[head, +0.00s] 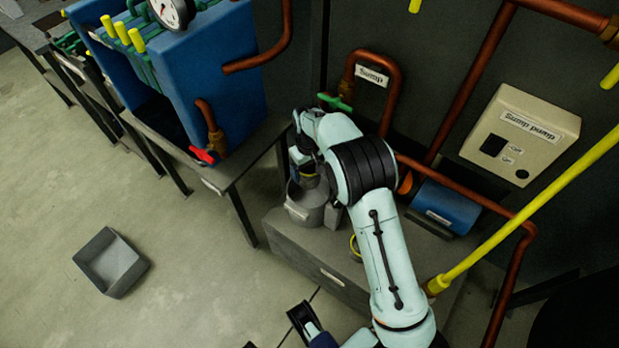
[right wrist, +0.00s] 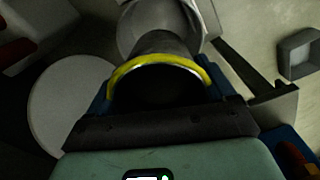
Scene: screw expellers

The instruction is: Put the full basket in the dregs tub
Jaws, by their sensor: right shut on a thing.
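My right gripper (head: 308,172) is low over a grey round pot on the stand, with my arm covering part of it. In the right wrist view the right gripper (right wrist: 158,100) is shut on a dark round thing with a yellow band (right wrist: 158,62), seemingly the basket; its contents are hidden. A little yellow shows at the gripper in the head view. A grey open square tub (head: 112,272), possibly the dregs tub, lies on the floor at left, well apart from the gripper. It also shows in the right wrist view (right wrist: 300,58). Dark parts at the bottom edge may be my left gripper.
The grey pot (head: 310,213) stands on a low grey stand (head: 315,268). A blue machine on a bench (head: 205,172) with a red-handled tap (head: 203,156) is close on the left. Copper pipes and a yellow pole (head: 530,215) are at right. The floor around the tub is clear.

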